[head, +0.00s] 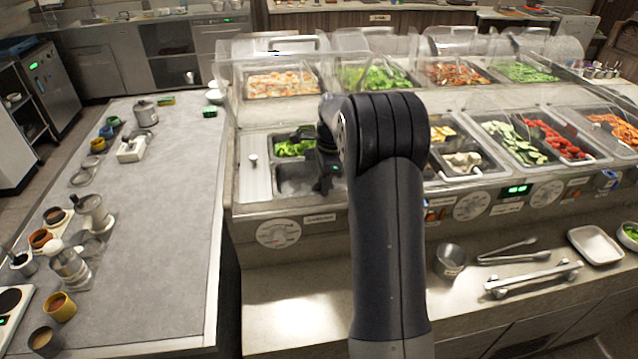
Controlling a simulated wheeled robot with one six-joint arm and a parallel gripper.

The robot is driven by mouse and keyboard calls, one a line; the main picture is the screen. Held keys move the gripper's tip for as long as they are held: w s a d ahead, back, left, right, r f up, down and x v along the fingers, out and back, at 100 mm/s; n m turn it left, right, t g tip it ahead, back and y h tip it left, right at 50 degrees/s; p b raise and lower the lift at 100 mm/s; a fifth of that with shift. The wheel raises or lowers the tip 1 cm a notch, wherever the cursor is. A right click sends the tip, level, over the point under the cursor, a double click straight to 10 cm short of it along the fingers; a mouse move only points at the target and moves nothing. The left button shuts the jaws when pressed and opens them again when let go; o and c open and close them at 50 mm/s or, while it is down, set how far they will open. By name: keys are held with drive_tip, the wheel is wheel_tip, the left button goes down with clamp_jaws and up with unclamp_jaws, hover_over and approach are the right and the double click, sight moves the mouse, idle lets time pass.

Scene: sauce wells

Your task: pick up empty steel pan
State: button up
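A grey steel pan (296,187) sits in the front left well of the serving counter. It looks bare inside, though its surface is hazy, and its right part is hidden by my arm and gripper. My gripper (322,184) is over the right side of this pan, pointing down. My own arm covers part of it, and its fingers are too small and dark to tell whether they are open or shut. I cannot tell whether it touches the pan.
A pan of green leaves (294,148) lies just behind. A steel lid (254,180) is at left. Clear plastic guards (270,48) stand over the back row of filled pans. A small steel cup (450,258), tongs (515,254) and a white tray (596,245) rest on the front ledge.

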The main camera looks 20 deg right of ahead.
drive_tip(key=shift+c, duration=0.6)
clamp_jaws()
drive_tip(key=shift+r, duration=0.1)
idle(0.6)
